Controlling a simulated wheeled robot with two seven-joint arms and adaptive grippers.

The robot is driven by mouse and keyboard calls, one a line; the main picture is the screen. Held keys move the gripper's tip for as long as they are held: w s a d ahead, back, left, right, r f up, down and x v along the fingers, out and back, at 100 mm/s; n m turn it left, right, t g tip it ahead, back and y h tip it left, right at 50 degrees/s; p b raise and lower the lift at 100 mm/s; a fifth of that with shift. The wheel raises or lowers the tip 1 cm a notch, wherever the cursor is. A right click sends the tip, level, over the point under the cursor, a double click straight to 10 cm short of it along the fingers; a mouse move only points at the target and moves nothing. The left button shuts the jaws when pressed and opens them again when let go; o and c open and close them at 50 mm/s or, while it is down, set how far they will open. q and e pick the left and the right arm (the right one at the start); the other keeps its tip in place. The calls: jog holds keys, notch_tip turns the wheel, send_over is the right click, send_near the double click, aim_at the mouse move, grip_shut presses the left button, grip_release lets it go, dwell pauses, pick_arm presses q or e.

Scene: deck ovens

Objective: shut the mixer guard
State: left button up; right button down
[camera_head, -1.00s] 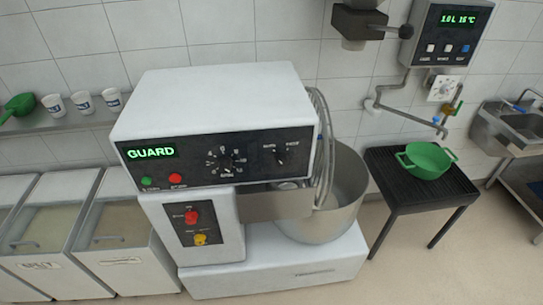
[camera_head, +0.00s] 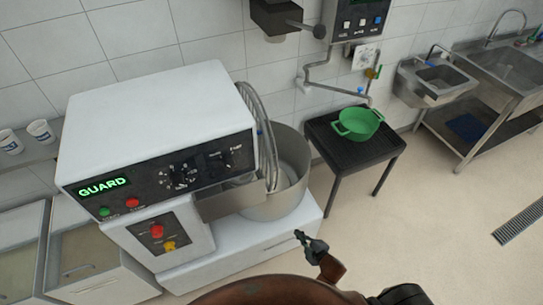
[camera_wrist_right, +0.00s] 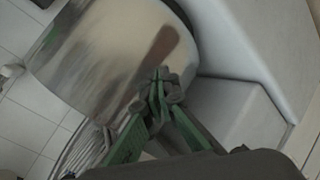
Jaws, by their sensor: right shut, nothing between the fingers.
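My right gripper (camera_head: 299,236) is in front of the bowl, low and apart from the guard. In the right wrist view its green fingers (camera_wrist_right: 160,84) are together with nothing between them, near the shiny bowl wall (camera_wrist_right: 110,55). The guard's bars show at the lower left (camera_wrist_right: 75,150) there. My left gripper is out of view.
A green basin (camera_head: 358,123) sits on a black stand (camera_head: 345,147) right of the mixer. A water meter (camera_head: 357,22) and pipes hang on the wall. Steel sinks (camera_head: 435,80) stand at the right.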

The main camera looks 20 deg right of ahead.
jog(key=w+a+r+n+t+y+p, duration=0.1)
jog(key=w+a+r+n+t+p, duration=0.15)
jog(key=r, duration=0.75)
jog(key=w+a+r+n+t+y+p, duration=0.1)
jog(key=w+r+n, duration=0.15)
jog(key=r, duration=0.75)
jog(key=n+t+y+p, duration=0.2)
jog(key=n+y+p, duration=0.1)
jog(key=n, duration=0.1)
send_near(254, 162)
jog(key=shift+g, duration=0.25)
jog(key=p+x, duration=0.2)
jog(key=x, duration=0.4)
jog(key=shift+w, duration=0.25)
pick_arm(q)
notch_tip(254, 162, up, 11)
jog(key=p, duration=0.1)
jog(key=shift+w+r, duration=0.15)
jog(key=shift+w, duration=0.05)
pick_arm(e)
jog(key=d, duration=0.4)
jog(key=shift+w+f, duration=0.2)
jog(key=shift+f, duration=0.05)
